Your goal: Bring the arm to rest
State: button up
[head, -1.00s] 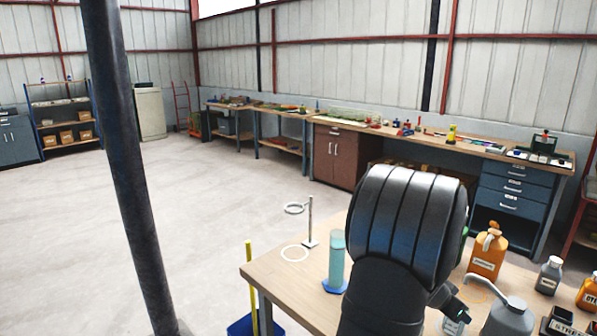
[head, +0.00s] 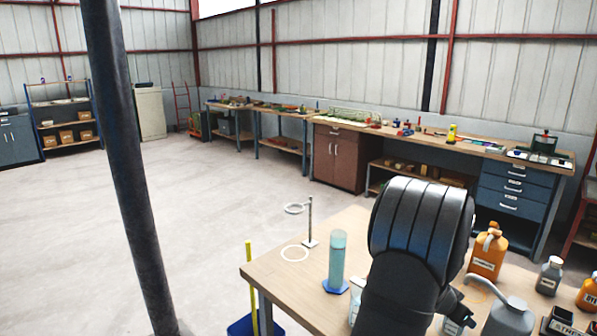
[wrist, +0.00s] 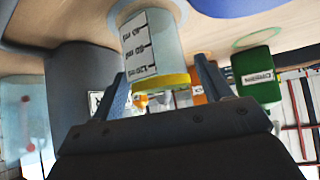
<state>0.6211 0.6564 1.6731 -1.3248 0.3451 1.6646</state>
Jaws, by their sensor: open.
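My gripper (wrist: 160,72) is open in the wrist view, its two dark fingers spread apart. A clear graduated beaker (wrist: 150,45) with a yellow rim shows beyond and between the fingers; I cannot tell its distance, and nothing appears gripped. In the head view my gripper (head: 455,306) is mostly hidden behind my dark, bent arm, low over the workbench (head: 318,262) near a grey wash bottle (head: 510,318). The wrist view looks tipped over, with the bench top along its upper edge.
A blue-based cylinder (head: 337,262), a ring stand (head: 310,225) and a white ring (head: 294,253) stand left of my arm. An orange bottle (head: 488,252) and a grey bottle (head: 549,276) are to its right. A green bottle (wrist: 258,75) shows in the wrist view.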

jog(key=v, duration=1.7)
jog(key=x, duration=1.7)
jog(key=shift+d+f, duration=0.1)
jog(key=shift+f, duration=0.1)
notch_tip(320, 180, up, 4)
jog(key=shift+f, duration=0.15)
jog(key=s+a+r, duration=0.1)
jog(key=s+a, duration=1.1)
jog(key=shift+a+r+n+t, duration=0.25)
jog(key=shift+r+n+t, duration=0.05)
jog(key=shift+n, duration=0.1)
